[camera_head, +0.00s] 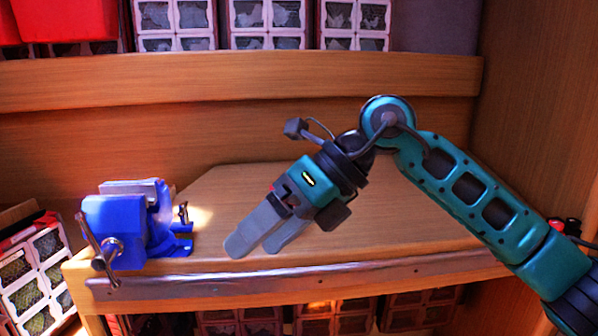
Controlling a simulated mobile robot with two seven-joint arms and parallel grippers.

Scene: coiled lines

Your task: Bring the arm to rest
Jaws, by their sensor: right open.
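My right gripper (258,248) reaches in from the right on a teal arm. Its two grey fingers point down and to the left and are apart, with nothing between them. In the picture the fingertips overlap the front part of the wooden workbench top (390,225); I cannot tell whether they touch it. My left gripper is not in view.
A blue vise (115,225) stands at the bench's left end, left of the fingers. A grey strip (400,272) runs along the front edge. A shelf (240,80) above holds white-framed crates (268,25) and a red bin (65,22). More crates stand below.

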